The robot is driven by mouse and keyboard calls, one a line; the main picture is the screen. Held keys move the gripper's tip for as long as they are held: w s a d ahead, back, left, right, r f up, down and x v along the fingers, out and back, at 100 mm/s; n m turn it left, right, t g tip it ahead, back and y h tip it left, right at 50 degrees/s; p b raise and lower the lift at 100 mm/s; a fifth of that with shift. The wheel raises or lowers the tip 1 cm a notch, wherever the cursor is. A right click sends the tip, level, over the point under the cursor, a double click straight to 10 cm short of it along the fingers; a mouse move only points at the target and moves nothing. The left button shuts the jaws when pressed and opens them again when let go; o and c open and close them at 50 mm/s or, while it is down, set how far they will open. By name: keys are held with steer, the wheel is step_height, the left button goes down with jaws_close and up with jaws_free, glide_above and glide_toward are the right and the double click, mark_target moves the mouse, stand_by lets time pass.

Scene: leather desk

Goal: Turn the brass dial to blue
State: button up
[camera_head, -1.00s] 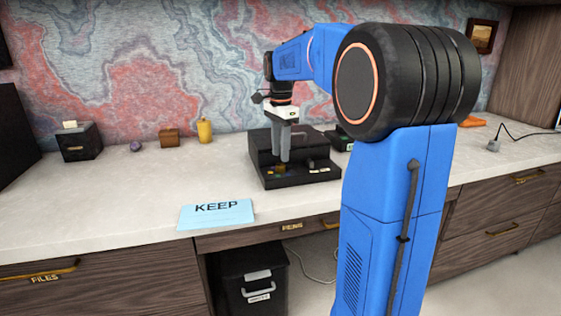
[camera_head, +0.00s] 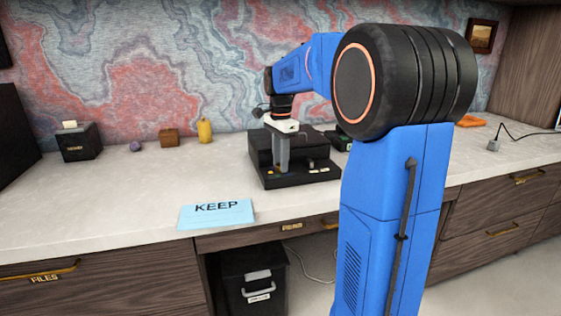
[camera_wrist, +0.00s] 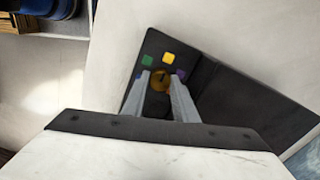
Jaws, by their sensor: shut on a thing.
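The brass dial (camera_wrist: 160,80) is a small round gold knob on the black desk unit (camera_wrist: 225,88), seen in the wrist view between my fingertips. Coloured patches ring it: green (camera_wrist: 148,60), yellow (camera_wrist: 168,58), purple (camera_wrist: 181,74), and a partly hidden blue one (camera_wrist: 138,75) at the left finger. Which patch the dial points to is too small to tell. My gripper (camera_wrist: 162,88) is shut on the dial from above. In the head view my gripper (camera_head: 283,168) reaches down to the front part of the black unit (camera_head: 260,152) and hides the dial.
A blue KEEP card (camera_head: 215,222) lies at the counter's front edge. A black box (camera_head: 79,148), purple ball (camera_head: 136,146), brown block (camera_head: 169,138) and yellow bottle (camera_head: 205,131) stand at back left. A dark device (camera_head: 338,140) sits right of the unit. The counter's left middle is clear.

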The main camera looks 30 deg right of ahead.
steer(key=n, duration=1.2)
steer(key=shift+n, duration=0.4)
steer(key=n, duration=1.1)
stand_by(0.5)
steer(key=o, duration=0.8)
steer(key=shift+c, duration=0.2)
step_height(320, 180, up, 18)
steer(key=shift+f, duration=0.25)
